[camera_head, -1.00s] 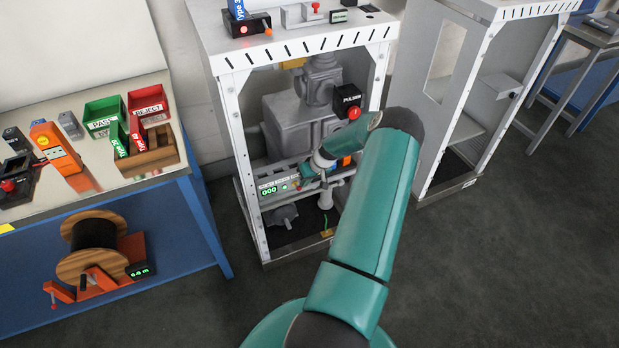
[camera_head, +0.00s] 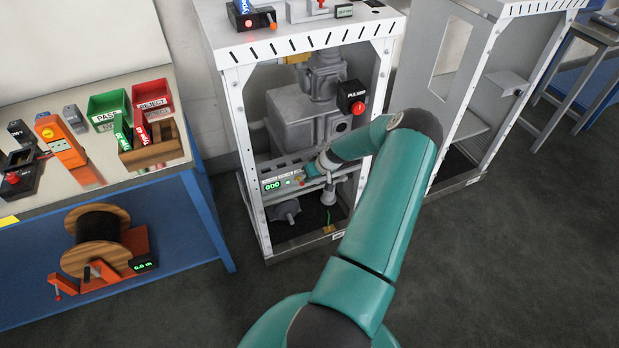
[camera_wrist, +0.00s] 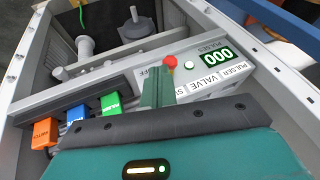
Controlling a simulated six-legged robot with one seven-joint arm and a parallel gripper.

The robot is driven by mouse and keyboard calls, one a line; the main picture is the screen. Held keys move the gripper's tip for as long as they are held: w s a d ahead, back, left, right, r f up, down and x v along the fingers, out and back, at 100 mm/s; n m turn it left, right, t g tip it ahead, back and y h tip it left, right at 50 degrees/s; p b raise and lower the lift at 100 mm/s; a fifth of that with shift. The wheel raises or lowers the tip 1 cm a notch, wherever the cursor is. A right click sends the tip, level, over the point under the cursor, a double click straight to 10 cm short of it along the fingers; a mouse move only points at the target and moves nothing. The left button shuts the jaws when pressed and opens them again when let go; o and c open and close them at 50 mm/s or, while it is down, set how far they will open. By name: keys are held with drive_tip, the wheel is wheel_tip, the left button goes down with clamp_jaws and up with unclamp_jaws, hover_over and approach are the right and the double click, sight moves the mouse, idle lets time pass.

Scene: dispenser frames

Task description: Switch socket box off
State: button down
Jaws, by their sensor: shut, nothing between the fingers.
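A grey box with a row of coloured plugs sits low inside the left white frame; I take it as the socket box (camera_wrist: 120,68). In the wrist view its face carries a green "000" display (camera_wrist: 216,56), a pale round button or lamp (camera_wrist: 190,61) and a red knob (camera_wrist: 170,62). Labels include "PULSER" and "VALVE"; another ends in "FF", the rest hidden. My gripper (camera_wrist: 158,88) is shut and empty, its tips just short of the red knob. I cannot tell whether they touch it. The head view shows my gripper (camera_head: 312,170) at the box's front.
Orange (camera_wrist: 45,132), blue (camera_wrist: 76,107) and green (camera_wrist: 110,103) plugs stand beside my gripper. A black "PULSER" box (camera_head: 352,94) with a red button hangs above my arm. Frame posts flank the opening. A bench (camera_head: 95,195) stands left, another frame right.

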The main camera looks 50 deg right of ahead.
drive_tip(key=shift+s+a+f, duration=0.1)
drive_tip(key=shift+f, duration=0.05)
drive_tip(key=f, duration=0.1)
drive_tip(key=s+f+t, duration=0.1)
drive_tip(key=shift+s+a+f+h, duration=0.15)
drive_tip(key=shift+a+f+h, duration=0.25)
idle(0.4)
drive_tip(key=shift+r, duration=0.8)
